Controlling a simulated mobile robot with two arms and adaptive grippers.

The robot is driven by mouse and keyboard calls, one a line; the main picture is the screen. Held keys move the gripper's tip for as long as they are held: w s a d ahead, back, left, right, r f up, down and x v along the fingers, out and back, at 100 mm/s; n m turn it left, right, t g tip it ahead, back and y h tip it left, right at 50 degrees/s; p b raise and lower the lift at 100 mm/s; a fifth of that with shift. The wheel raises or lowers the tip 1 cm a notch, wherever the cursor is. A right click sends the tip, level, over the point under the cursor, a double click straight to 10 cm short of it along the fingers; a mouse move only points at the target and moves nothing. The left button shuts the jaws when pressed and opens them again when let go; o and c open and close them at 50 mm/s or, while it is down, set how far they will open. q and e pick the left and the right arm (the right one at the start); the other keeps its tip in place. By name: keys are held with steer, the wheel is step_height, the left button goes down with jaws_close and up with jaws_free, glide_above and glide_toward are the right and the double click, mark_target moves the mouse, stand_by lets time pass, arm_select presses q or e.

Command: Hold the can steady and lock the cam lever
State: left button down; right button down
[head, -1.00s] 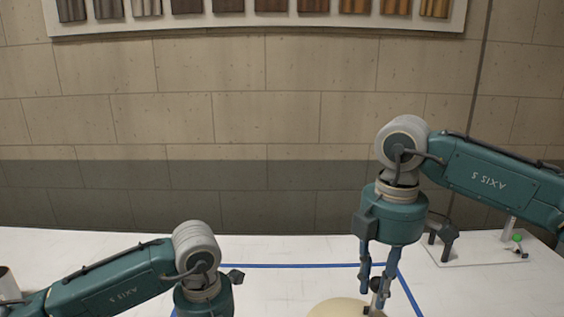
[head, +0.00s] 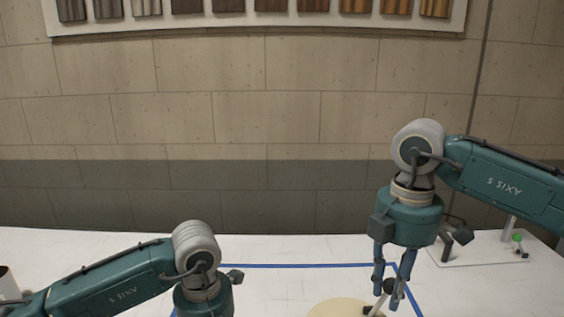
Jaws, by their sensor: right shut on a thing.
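The can shows only as a round beige top (head: 338,309) at the bottom edge of the head view; its body is below the frame. The cam lever (head: 378,301), a thin pale rod with a dark knob, stands at the right part of this top and leans to the right. My right gripper (head: 391,295) points down and is shut on the lever's knob end. My left arm's wrist shows at the lower left, but its fingers are below the frame, so its hold on the can is hidden.
Blue tape lines (head: 300,266) mark an area on the white table (head: 130,250). A pale plate with a post and a green-topped part (head: 517,238) stands at the right. A cup-like container (head: 8,283) is at the left edge. The back middle of the table is clear.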

arm_select(q)
steer(key=shift+a+f, duration=0.1)
steer(key=shift+a, duration=0.3)
arm_select(e)
steer(key=shift+d+f, duration=0.2)
steer(key=shift+d, duration=0.25)
steer(key=shift+d+f, duration=0.4)
steer(key=shift+d, duration=0.3)
steer(key=shift+s+d+f, duration=0.1)
steer(key=c, duration=1.4)
jaws_free()
arm_select(q)
steer(key=shift+d, duration=0.1)
arm_select(e)
steer(key=shift+o, duration=0.2)
arm_select(q)
steer(key=shift+s+d, duration=0.1)
steer(key=shift+d, duration=0.1)
arm_select(e)
step_height(320, 180, up, 12)
